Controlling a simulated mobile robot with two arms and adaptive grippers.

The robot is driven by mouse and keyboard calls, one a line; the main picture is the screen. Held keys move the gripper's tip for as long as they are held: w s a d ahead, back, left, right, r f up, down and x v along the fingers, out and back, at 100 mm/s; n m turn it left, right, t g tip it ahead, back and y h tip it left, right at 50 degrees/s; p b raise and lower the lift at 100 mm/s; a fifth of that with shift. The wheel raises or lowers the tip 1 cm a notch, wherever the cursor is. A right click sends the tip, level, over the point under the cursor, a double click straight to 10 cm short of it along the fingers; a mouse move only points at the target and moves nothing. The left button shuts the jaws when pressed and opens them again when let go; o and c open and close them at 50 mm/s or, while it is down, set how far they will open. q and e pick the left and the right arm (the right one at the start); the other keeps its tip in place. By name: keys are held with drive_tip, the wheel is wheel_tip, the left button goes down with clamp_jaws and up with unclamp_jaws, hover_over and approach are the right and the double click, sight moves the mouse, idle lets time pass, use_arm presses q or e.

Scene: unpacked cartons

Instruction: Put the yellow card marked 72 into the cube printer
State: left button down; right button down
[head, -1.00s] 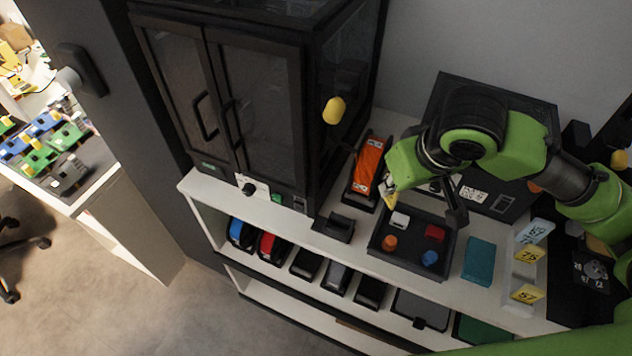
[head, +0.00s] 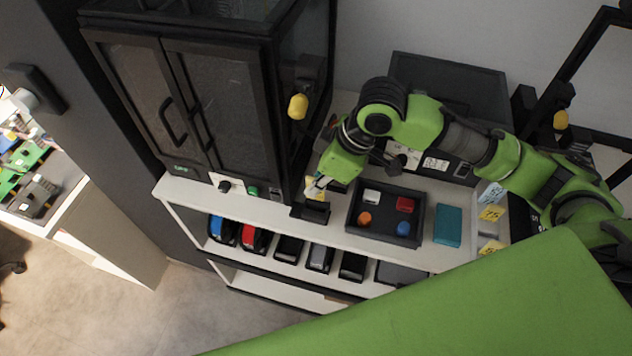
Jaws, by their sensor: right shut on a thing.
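My right gripper (head: 315,187) is shut on a small yellow card (head: 310,183). Only a sliver of the card shows, and its number cannot be read. The gripper points down just above a small black box (head: 311,212) at the shelf's front edge, in front of the dark cabinet; whether the card touches the box I cannot tell. A dark machine with a white label (head: 436,163) stands behind the cube tray, partly hidden by my arm. No readable label shows which of these is the cube printer. My left gripper is not in view.
Other yellow cards (head: 492,213) stand at the right. The tall cabinet (head: 190,100) is close left of the gripper. Bins (head: 288,250) fill the shelf below.

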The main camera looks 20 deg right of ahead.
sight(317, 198)
wheel_tip(317, 198, down, 3)
drive_tip(key=b, duration=0.3)
drive_tip(key=shift+f, duration=0.15)
drive_tip(key=shift+r, duration=0.35)
drive_tip(key=shift+f, duration=0.1)
drive_tip(key=shift+f, duration=1.75)
drive_tip(key=c, duration=2.1)
unclamp_jaws()
